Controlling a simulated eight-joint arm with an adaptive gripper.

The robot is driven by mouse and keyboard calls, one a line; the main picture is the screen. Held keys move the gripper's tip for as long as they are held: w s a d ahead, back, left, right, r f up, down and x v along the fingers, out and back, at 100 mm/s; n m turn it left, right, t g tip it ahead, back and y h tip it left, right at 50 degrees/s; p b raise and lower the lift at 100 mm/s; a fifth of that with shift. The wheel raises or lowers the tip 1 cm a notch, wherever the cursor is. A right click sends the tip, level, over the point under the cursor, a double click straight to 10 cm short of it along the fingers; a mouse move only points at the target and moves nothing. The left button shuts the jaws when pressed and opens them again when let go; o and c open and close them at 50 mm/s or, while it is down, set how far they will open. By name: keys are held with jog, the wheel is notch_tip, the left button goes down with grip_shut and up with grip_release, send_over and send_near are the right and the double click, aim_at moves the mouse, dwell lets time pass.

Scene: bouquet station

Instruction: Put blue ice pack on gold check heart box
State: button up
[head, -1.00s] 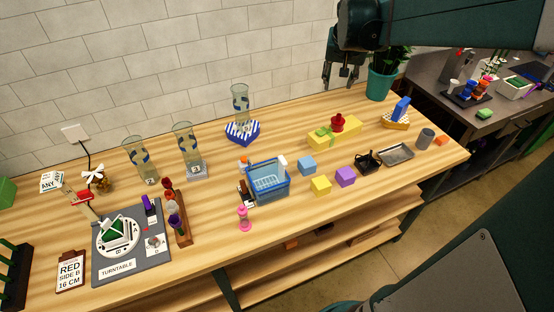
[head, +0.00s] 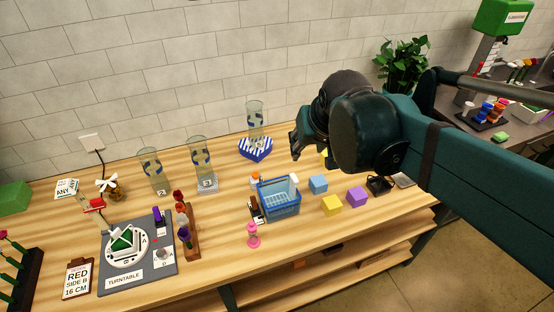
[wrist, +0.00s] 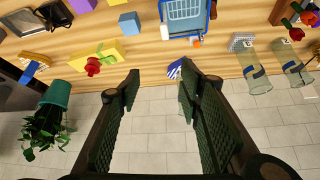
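In the wrist view a blue block that looks like the ice pack (wrist: 28,74) stands tilted on a gold-and-white box (wrist: 40,58), which looks like the gold check heart box. They touch; whether the pack lies flat I cannot tell. In the head view my arm hides both. My gripper (wrist: 160,82) is open and empty, with its two fingers apart in the wrist view. In the head view my gripper (head: 303,150) is above the table's back, right of the blue-striped heart box (head: 256,150), away from the pack.
A blue basket (head: 280,198), light blue cube (head: 318,184), yellow cube (head: 332,206) and purple cube (head: 356,197) stand mid-table. Glass vases, one (head: 201,160), stand at the back. A yellow gift box (wrist: 95,58) and plant (wrist: 45,130) show in the wrist view.

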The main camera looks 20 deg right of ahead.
jog(key=s+a+f+n+y, duration=0.1)
jog(key=s+a+f+n, duration=0.1)
jog(key=s+a+f, duration=0.2)
jog(key=s+a, duration=0.3)
jog(key=s, duration=0.1)
jog(key=shift+s+a+f+t, duration=0.15)
jog(key=shift+a+f+t, duration=0.1)
jog(key=shift+t, duration=0.15)
